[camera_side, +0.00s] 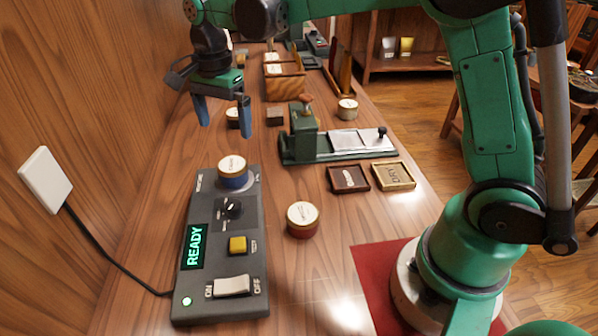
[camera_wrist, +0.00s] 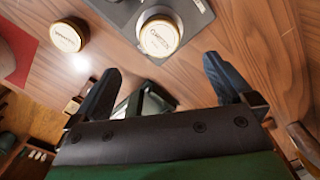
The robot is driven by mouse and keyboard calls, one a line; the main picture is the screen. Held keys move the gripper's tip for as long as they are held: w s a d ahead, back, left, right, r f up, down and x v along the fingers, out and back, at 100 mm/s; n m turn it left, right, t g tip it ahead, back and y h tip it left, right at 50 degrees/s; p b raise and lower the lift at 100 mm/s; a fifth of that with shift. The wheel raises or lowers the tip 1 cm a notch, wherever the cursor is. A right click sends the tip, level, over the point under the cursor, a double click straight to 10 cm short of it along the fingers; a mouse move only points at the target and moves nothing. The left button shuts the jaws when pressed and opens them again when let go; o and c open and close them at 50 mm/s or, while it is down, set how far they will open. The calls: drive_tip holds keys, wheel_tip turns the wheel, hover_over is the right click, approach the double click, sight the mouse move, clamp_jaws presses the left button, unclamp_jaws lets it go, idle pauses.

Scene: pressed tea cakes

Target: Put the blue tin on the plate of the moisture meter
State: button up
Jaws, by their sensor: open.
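The blue tin (camera_side: 232,171) has a cream lid and stands upright on the round plate (camera_side: 250,183) at the far end of the moisture meter (camera_side: 217,270). The meter is a dark grey box with a green READY display, a dial, a yellow button and a white ON/OFF switch. In the wrist view the tin's lid (camera_wrist: 159,36) shows on the plate, beyond the fingers. My gripper (camera_side: 224,114) is open and empty, above the table and behind the tin, apart from it. Its two blue fingers also show in the wrist view (camera_wrist: 163,85).
A red tin (camera_side: 302,221) stands right of the meter. Two shallow trays, one dark (camera_side: 348,179) and one marked DRY (camera_side: 393,176), lie further right. A green press-like device (camera_side: 335,145), a small tin (camera_side: 347,109) and a wooden box (camera_side: 284,82) stand behind. A cable runs left of the meter.

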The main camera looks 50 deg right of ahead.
drive_tip(key=s+d+n+t, duration=0.2)
drive_tip(key=s+n+t, duration=0.5)
drive_tip(key=s+n, duration=0.6)
drive_tip(key=n, duration=0.2)
drive_tip(key=shift+d+n, duration=0.4)
